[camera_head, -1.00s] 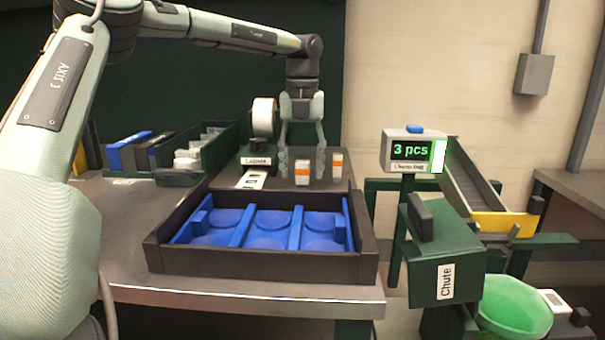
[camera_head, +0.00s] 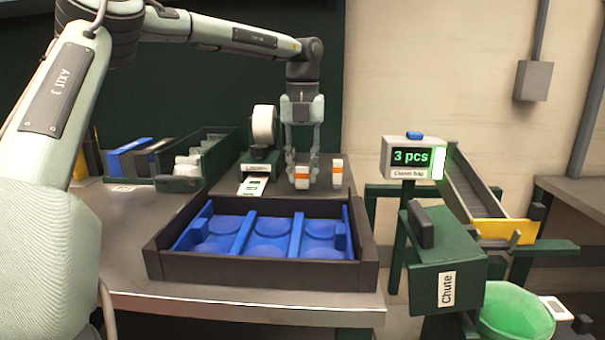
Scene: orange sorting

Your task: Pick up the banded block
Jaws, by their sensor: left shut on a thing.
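Two white blocks with orange bands stand upright on the table behind the blue tray. My left gripper (camera_head: 302,172) reaches down from above and is shut on the left banded block (camera_head: 302,177), its fingers on either side of it. The other banded block (camera_head: 337,173) stands just to the right, close to the right finger. I cannot tell whether the held block is clear of the table. My right gripper is not in view.
A dark crate (camera_head: 262,273) with blue round-pocketed inserts stands in front. A label printer (camera_head: 258,163) is left of the blocks, with green bins (camera_head: 180,183) further left.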

